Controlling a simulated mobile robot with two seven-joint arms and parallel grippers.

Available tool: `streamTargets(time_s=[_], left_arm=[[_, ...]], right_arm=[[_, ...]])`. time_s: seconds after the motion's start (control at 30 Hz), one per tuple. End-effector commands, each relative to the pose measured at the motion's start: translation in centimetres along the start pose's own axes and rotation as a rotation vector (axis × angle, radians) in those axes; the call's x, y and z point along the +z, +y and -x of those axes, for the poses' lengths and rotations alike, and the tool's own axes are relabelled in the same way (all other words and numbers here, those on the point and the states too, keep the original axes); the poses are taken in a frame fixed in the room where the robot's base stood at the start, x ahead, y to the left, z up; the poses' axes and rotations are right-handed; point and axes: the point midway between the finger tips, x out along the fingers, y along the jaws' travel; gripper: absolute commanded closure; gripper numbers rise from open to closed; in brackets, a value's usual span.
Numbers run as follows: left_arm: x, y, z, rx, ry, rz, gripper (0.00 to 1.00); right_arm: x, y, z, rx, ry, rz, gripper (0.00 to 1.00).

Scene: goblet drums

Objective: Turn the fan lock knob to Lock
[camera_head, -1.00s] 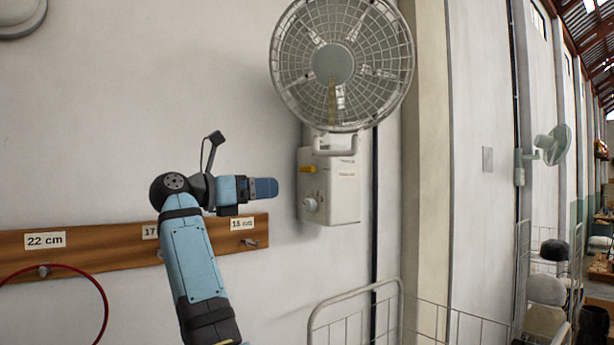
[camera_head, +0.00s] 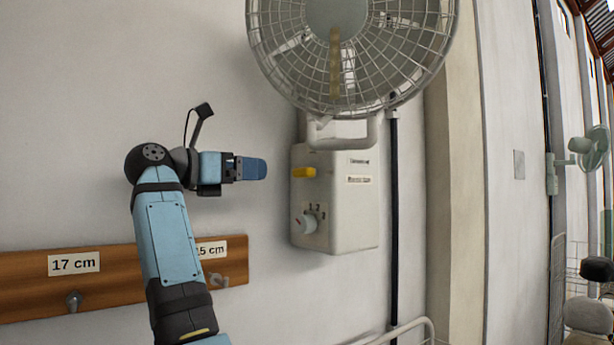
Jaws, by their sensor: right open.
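A wall fan (camera_head: 350,50) hangs above a cream control box (camera_head: 355,215). A yellow knob or lever (camera_head: 304,172) sticks out sideways near the top of the box's left face. A round white dial (camera_head: 303,223) with numbers beside it sits lower on that face. Which of the two is the fan lock knob I cannot tell; the small labels are unreadable. My right gripper (camera_head: 257,168) is open and empty. It points right, at about the yellow knob's height, apart from it with a small gap in the picture. My left gripper is out of view.
A wooden rail (camera_head: 100,292) with pegs and size labels runs along the wall at lower left. A white metal rail (camera_head: 405,328) stands below the box. A dark vertical pipe (camera_head: 395,220) runs right of it. A second fan (camera_head: 590,147) is far right.

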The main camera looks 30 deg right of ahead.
Motion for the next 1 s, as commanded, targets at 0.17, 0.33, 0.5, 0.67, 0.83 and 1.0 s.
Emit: streamTargets(time_s=[0.17, 0.33, 0.5, 0.67, 0.83, 1.0], left_arm=[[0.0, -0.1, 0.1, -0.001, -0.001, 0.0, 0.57], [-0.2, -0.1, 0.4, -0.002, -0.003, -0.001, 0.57], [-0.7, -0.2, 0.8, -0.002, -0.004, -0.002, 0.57], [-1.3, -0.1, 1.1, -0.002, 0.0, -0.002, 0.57], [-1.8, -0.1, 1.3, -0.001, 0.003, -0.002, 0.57], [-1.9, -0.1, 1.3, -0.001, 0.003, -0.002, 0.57]], right_arm=[[0.1, 0.0, -0.4, 0.0, 0.0, 0.0, 0.11], [0.1, 0.0, -2.8, -0.002, 0.001, -0.001, 0.11], [0.1, -0.1, -6.6, -0.004, -0.001, 0.0, 0.11], [0.1, -0.1, -9.9, -0.004, -0.001, 0.0, 0.11], [0.1, 0.0, -12.4, -0.002, -0.001, 0.001, 0.11], [0.0, 0.0, -13.6, -0.001, -0.001, 0.0, 0.11]])
